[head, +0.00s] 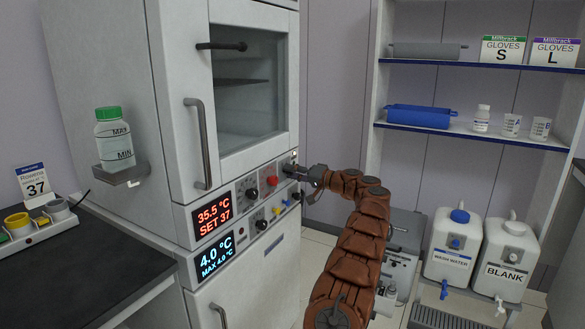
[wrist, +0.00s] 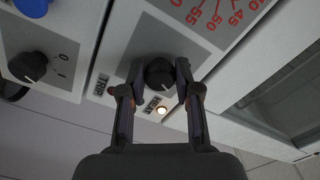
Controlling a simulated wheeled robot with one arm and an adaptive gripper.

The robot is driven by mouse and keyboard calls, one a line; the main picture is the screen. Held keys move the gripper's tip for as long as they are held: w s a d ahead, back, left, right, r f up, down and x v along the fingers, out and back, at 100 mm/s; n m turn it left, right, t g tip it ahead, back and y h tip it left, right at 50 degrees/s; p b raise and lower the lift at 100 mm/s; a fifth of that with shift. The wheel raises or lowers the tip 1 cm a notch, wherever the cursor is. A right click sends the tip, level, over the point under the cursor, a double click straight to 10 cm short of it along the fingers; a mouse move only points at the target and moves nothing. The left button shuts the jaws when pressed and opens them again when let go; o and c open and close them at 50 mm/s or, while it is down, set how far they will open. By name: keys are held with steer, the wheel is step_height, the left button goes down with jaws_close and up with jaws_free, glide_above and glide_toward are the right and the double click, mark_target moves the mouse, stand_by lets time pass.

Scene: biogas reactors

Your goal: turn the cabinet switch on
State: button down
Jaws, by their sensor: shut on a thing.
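The cabinet (head: 175,110) stands left of centre in the head view, with a control panel (head: 233,203) below its glass door. My gripper (head: 302,172) is at the right end of the upper panel. In the wrist view, my gripper (wrist: 160,82) is shut on a black rotary switch (wrist: 159,74), with one finger on each side. A small lit lamp (wrist: 162,110) glows beside this switch. The head view hides the held switch behind my gripper.
A second black knob (wrist: 28,67) marked 0 and I sits on the neighbouring panel in the wrist view. The upper panel also has a black knob (head: 251,193) and a red knob (head: 272,181). The door handle (head: 199,143) sticks out. Shelves (head: 470,130) stand at right.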

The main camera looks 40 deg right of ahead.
steer(key=shift+m, duration=0.3)
stand_by(0.4)
steer(key=c, duration=0.8)
jaws_free()
steer(key=v, duration=1.2)
